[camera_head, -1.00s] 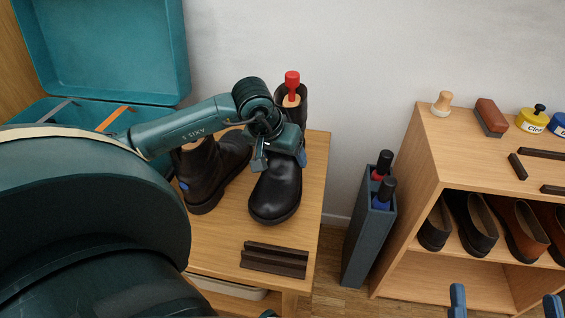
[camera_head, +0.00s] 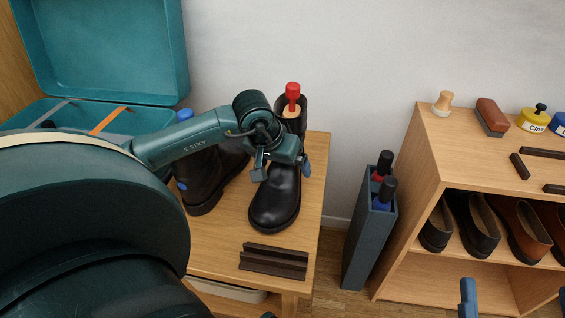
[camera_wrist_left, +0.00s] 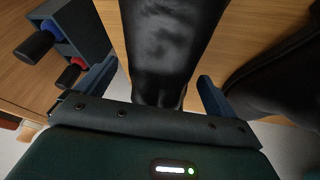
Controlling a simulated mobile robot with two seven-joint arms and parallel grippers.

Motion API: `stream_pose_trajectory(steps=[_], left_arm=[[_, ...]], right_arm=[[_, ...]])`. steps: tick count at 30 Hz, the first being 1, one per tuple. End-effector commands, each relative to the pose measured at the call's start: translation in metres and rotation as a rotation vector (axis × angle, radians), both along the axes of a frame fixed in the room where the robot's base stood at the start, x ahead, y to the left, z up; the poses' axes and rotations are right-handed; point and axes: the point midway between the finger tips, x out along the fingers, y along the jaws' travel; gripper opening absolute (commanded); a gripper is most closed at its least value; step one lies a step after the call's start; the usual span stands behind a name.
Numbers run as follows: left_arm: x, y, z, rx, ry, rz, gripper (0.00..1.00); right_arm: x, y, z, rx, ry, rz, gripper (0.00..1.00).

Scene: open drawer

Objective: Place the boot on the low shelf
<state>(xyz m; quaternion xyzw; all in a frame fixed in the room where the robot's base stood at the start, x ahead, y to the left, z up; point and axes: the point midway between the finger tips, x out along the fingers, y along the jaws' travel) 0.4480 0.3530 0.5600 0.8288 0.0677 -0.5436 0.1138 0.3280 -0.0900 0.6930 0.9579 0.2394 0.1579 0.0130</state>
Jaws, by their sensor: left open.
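A black boot (camera_head: 277,202) stands upright on the wooden bench (camera_head: 225,240), with a red-handled insert (camera_head: 292,97) in its top. My left gripper (camera_head: 282,168) is at its shaft, open, with one finger on each side. In the left wrist view the boot (camera_wrist_left: 165,45) lies between the spread fingers (camera_wrist_left: 155,90); contact cannot be told. A darker boot (camera_head: 205,185) with a blue-topped insert stands to its left, partly behind my arm. My right gripper (camera_head: 510,300) shows only blue fingertips, apart, at the bottom edge. The low shelf (camera_head: 445,280) is the lower compartment of the wooden rack.
The rack (camera_head: 428,160) holds several shoes on its upper shelf and care items on top. A grey holder (camera_head: 368,230) with bottles stands between bench and rack. A dark grooved block (camera_head: 273,261) lies at the bench front. An open teal case (camera_head: 110,50) is at left.

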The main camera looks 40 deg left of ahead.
Motion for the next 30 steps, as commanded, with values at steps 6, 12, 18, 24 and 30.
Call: stream_pose_trajectory(steps=[6,12,18,24,30], left_arm=[[-0.004,0.001,0.013,0.003,-0.001,-0.001,0.94],[-0.020,0.002,0.052,0.007,-0.002,-0.001,0.94],[-0.037,0.002,0.089,0.005,0.000,-0.001,0.94],[-0.046,0.002,0.108,0.002,0.001,0.000,0.94],[-0.048,0.000,0.111,-0.005,0.002,0.001,0.94]], right_arm=[[0.001,0.000,0.005,0.000,0.008,0.000,0.92],[-0.005,0.001,-0.003,-0.012,0.085,-0.008,0.92],[-0.005,0.000,-0.008,-0.037,0.095,-0.028,0.92],[-0.004,-0.002,-0.009,-0.057,0.088,-0.038,0.92],[-0.004,-0.003,-0.009,-0.060,0.084,-0.040,0.92]])
